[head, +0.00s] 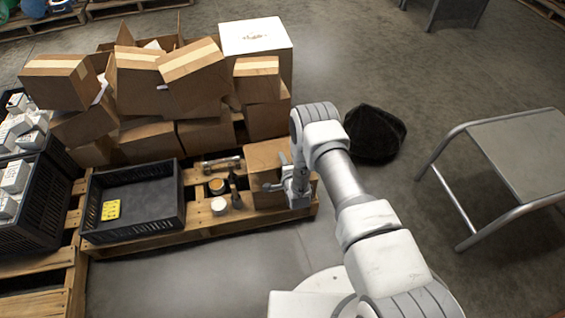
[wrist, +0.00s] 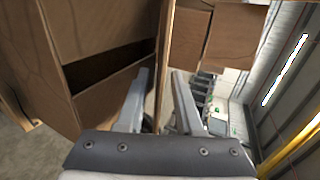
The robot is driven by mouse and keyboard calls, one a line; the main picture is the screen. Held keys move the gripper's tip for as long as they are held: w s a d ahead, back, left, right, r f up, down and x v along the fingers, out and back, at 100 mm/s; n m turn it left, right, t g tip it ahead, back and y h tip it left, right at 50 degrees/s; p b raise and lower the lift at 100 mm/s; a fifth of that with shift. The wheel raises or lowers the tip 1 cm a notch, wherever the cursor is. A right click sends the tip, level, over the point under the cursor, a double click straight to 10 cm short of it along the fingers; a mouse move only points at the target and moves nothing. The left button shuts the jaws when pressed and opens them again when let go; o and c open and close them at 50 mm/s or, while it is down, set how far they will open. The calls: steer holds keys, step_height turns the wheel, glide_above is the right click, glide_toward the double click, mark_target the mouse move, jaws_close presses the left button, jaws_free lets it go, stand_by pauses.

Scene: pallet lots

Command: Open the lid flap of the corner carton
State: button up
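The corner carton (head: 264,168) is a brown box at the right front corner of the pallet, partly hidden behind my gripper. My gripper (head: 275,187) is at its front right side, low over the pallet. In the wrist view a large brown cardboard box (wrist: 95,75) with a dark gap fills the left side. My gripper (wrist: 161,72) shows there with its two fingers apart. A thin cardboard edge (wrist: 166,50) runs between the fingers; it seems to be a flap seen edge-on. I cannot tell whether either finger touches it.
A black crate (head: 183,205) with a yellow label stands on the pallet (head: 215,225). A tape roll (head: 216,186) and a white cup-like item (head: 219,206) lie beside the carton. Stacked cartons (head: 145,80) rise behind. A black bag (head: 375,135) and grey step stool (head: 520,150) stand right.

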jaws_close()
stand_by(1.4)
